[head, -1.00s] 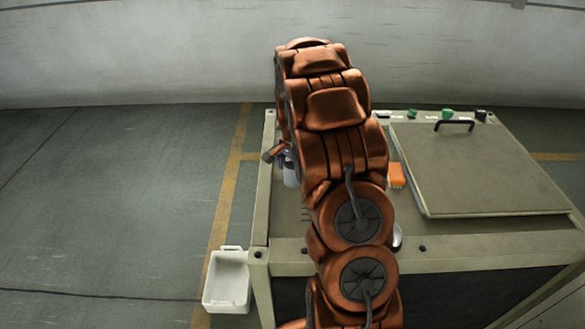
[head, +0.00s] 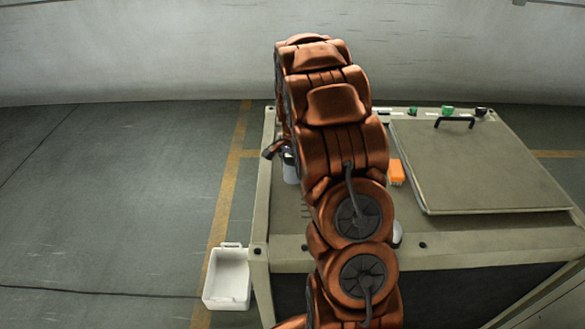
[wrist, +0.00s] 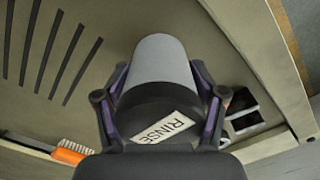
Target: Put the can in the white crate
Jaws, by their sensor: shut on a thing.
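The can (wrist: 163,60) is a grey cylinder with a dark end toward the wrist camera, where a white label reading RINSE shows. My gripper (wrist: 160,84) is shut on it, with one finger on each side. In the head view a small part of the can (head: 290,170) shows at the left of my arm, over the left part of the bench top. I cannot tell whether it touches the top. The white crate (head: 226,304) stands low beside the bench's near left corner, open at the top and empty, well apart from my gripper.
The bench (head: 450,245) has a raised flat lid (head: 480,170) with a black handle on the right. An orange brush (head: 396,172) lies right of my arm. A white rounded thing (head: 397,234) is mostly hidden by my arm. Open floor (head: 110,200) lies to the left.

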